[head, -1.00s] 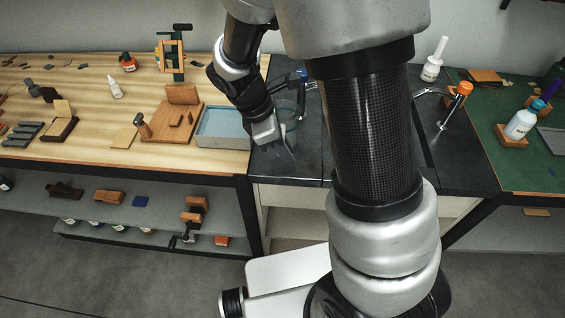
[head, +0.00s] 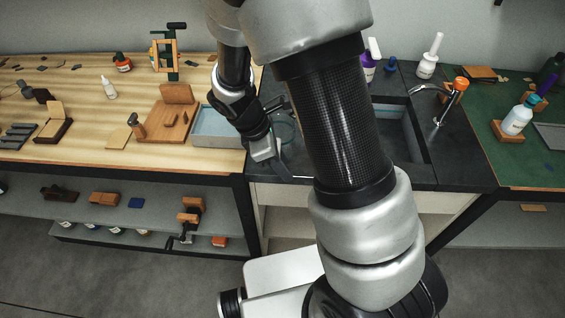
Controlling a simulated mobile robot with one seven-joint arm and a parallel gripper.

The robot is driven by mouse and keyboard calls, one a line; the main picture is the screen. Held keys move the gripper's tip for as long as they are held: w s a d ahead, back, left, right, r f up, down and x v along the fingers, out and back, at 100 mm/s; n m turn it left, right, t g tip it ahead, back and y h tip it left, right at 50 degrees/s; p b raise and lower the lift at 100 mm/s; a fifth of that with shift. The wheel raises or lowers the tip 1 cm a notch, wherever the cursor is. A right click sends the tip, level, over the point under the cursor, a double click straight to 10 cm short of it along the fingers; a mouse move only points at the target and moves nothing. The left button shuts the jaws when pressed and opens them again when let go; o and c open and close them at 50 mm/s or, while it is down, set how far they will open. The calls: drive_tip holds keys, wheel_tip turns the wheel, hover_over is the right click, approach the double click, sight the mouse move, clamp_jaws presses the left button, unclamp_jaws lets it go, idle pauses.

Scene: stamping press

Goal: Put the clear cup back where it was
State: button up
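The clear cup (head: 285,128) shows faintly as a see-through shape with a teal tint, over the dark worktop left of the sink. It is right beside my gripper (head: 281,163), partly behind it. My gripper points down and to the right over the front left of the dark worktop. Its fingers are small and dark against the dark surface, so I cannot tell whether they are open or shut on the cup. I also cannot tell whether the cup touches the worktop.
A blue-lined tray (head: 219,142) lies left of my gripper on the wooden bench. The sink (head: 410,135) with an orange-topped tap (head: 459,86) is to the right, behind my arm. A purple spray bottle (head: 370,62) and a white bottle (head: 430,58) stand at the back.

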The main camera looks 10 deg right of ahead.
drive_tip(key=shift+r, duration=0.1)
drive_tip(key=shift+r, duration=0.25)
drive_tip(key=p+v, duration=0.1)
drive_tip(key=v, duration=1)
drive_tip(key=s+d+r+m+t+y, duration=0.2)
drive_tip(key=s+d+r+m+t, duration=0.1)
drive_tip(key=s+r+m, duration=0.3)
drive_tip(key=s+d+r+m+t+y, duration=0.2)
drive_tip(key=s+r+m, duration=0.4)
drive_tip(key=r+m, duration=0.4)
drive_tip(key=shift+s+d+r+m+t, duration=0.35)
drive_tip(key=shift+s+d+m+t, duration=0.05)
drive_tip(key=shift+d+m+t, duration=0.1)
wheel_tip(320, 180, up, 3)
drive_tip(key=p, duration=0.3)
drive_tip(key=shift+f, duration=0.1)
